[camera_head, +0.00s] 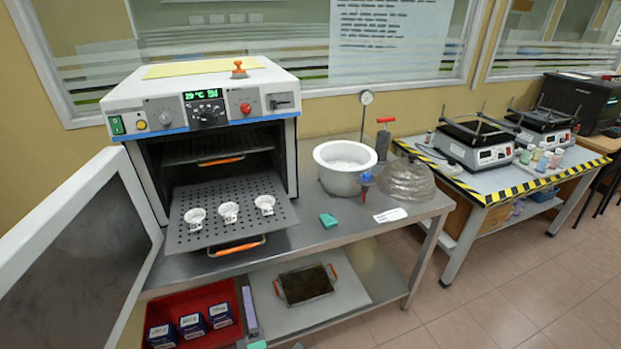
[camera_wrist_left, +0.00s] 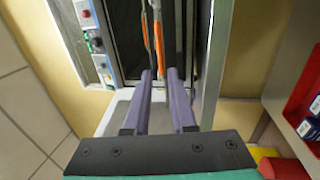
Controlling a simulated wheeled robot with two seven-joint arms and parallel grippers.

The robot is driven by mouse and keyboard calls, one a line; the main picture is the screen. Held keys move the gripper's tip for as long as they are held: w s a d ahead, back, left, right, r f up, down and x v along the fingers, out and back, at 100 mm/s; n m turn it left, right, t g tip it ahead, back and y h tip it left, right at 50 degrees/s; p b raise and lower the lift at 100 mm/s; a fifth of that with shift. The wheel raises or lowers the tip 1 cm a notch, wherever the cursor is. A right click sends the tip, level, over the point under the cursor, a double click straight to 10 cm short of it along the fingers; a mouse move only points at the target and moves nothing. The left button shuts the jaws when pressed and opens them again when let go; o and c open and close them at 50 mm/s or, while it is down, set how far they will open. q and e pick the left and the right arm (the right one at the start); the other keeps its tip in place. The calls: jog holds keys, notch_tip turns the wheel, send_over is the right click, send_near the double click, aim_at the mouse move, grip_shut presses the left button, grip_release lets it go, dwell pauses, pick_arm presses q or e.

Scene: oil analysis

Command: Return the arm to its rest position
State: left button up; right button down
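My left gripper (camera_head: 248,291) shows at the bottom of the head view as a purple finger with a bit of teal below it, in front of the lower shelf. In the left wrist view my left gripper (camera_wrist_left: 159,76) has two purple fingers apart with nothing between them. Orange handles (camera_wrist_left: 158,45) lie beyond the fingertips there. The oven (camera_head: 205,110) stands open. Its perforated tray (camera_head: 230,192) is pulled out and bears three small white dishes (camera_head: 229,212). My right gripper is in neither view.
The oven door (camera_head: 85,255) swings out at left. A red bin (camera_head: 215,338) with blue boxes and a dark tray (camera_head: 306,285) with orange handles sit low down. A white pot (camera_head: 344,167), a teal block (camera_head: 328,220) and a clear dome (camera_head: 407,181) stand on the table.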

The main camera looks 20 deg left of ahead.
pick_arm(q)
jog(key=s+d+f+m+g+h, duration=0.2)
jog(key=s+d+f+m+h, duration=0.3)
jog(key=f+m, duration=0.55)
jog(key=d+f+m+g+h, duration=0.25)
jog(key=f+m+h, duration=0.55)
jog(key=f, duration=0.6)
jog(key=s+a+f+m+g, duration=0.2)
jog(key=s+f, duration=0.3)
jog(key=s, duration=0.3)
jog(key=s+a+f+m+g, duration=0.3)
jog(key=s+f+m+g, duration=0.1)
jog(key=s, duration=0.4)
jog(key=s+a+f+m+g+y, duration=0.1)
jog(key=s+a+f+m+g, duration=0.2)
jog(key=s+f+g, duration=0.2)
jog(key=s+f, duration=0.1)
jog(key=s, duration=0.2)
jog(key=shift+s, duration=0.4)
jog(key=shift+d, duration=0.1)
